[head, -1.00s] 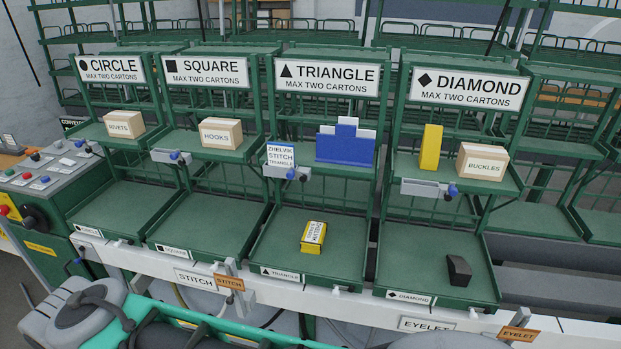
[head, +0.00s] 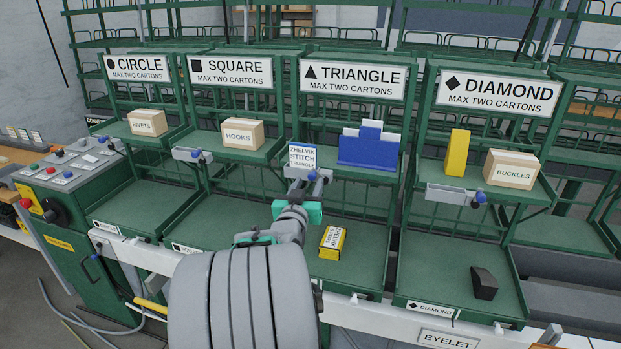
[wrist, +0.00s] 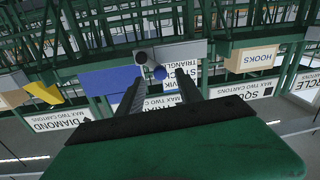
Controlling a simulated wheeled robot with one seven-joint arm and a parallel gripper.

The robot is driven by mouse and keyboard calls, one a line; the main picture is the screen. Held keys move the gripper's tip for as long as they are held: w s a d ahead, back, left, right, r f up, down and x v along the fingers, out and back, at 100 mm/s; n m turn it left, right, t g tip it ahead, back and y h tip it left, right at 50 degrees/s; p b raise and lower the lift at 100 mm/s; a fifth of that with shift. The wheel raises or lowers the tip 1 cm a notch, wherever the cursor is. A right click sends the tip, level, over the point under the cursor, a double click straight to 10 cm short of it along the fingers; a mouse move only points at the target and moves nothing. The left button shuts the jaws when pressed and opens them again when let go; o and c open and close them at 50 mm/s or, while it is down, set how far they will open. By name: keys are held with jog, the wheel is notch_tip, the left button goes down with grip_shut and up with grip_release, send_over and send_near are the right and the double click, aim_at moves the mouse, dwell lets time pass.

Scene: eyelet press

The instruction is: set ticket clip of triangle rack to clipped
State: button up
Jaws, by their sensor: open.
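The triangle rack has a white sign (head: 352,78) with a black triangle. A white ticket (head: 302,157) reading ZHELVIK STITCH TRIANGLE stands at the left end of its upper shelf, at the grey ticket clip with a blue knob (head: 312,176). My gripper (head: 304,187) is in front of this clip and partly hides it. In the wrist view, which is upside down, my gripper (wrist: 158,82) is open. The blue knob (wrist: 159,72) and a dark round end show near and between the fingertips. I cannot tell whether the fingers touch the knob or how the clip is set.
A blue holder (head: 368,150) with white cards stands right of the ticket. A yellow carton (head: 332,242) lies on the lower triangle shelf. The square rack's HOOKS carton (head: 243,134) is to the left; the diamond rack's clip (head: 458,194) is to the right.

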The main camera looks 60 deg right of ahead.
aim_at(311, 178)
jog(key=shift+x, duration=1.6)
jog(key=shift+c, duration=0.4)
grip_shut()
